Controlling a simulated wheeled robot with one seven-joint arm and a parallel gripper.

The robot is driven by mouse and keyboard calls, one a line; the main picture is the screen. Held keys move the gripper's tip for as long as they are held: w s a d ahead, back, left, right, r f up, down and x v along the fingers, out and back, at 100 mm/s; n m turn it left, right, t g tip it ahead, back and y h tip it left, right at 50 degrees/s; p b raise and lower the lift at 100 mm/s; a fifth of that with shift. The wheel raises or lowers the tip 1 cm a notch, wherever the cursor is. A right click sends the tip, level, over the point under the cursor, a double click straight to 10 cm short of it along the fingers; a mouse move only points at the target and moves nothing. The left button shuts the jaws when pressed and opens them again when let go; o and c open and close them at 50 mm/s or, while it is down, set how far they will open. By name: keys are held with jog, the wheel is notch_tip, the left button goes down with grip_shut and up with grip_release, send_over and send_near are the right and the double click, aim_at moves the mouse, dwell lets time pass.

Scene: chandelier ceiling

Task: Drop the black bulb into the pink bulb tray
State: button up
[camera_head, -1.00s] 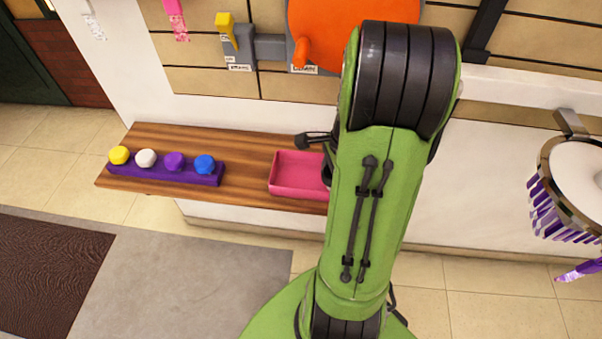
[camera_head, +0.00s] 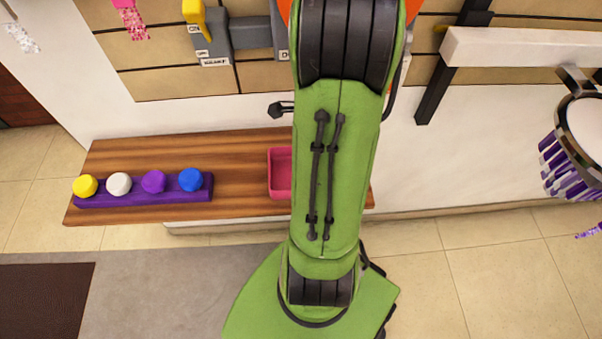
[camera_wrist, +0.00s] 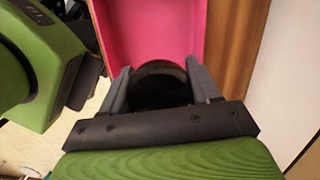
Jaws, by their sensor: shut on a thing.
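My gripper (camera_wrist: 160,88) is shut on the black bulb (camera_wrist: 161,82), which shows as a dark round shape between the two grey fingers in the wrist view. The pink bulb tray (camera_wrist: 150,32) lies just beyond the fingers there, and the part I see is empty. How high the bulb is above the tray I cannot tell. In the head view the tray (camera_head: 280,172) sits on the wooden shelf, its right part hidden behind my green arm. My fingers and the bulb are hidden in that view.
A purple holder (camera_head: 150,198) with yellow (camera_head: 85,186), white (camera_head: 119,184), purple (camera_head: 153,181) and blue (camera_head: 190,179) bulbs stands on the left of the wooden shelf (camera_head: 240,150). Grey switch boxes (camera_head: 250,35) hang on the wall above. A chandelier (camera_head: 575,140) hangs at the right.

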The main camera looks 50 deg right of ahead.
notch_tip(320, 180, down, 4)
jog(key=shift+w+r+b, duration=0.15)
jog(key=shift+r+b, duration=0.05)
jog(key=shift+b, duration=0.95)
jog(key=shift+r, duration=0.1)
jog(key=o, duration=1.1)
jog(key=shift+o, duration=0.2)
jog(key=shift+r, duration=0.15)
jog(key=r+p, duration=0.1)
jog(key=r, duration=0.3)
jog(key=d+r+p, duration=0.1)
jog(key=r+p, duration=0.1)
jog(key=r, duration=0.2)
jog(key=s+r+p, duration=0.1)
jog(key=r+p, duration=0.1)
jog(key=r, duration=0.1)
jog(key=shift+s+d+r, duration=0.1)
jog(key=shift+d+r, duration=0.05)
jog(key=shift+r, duration=0.25)
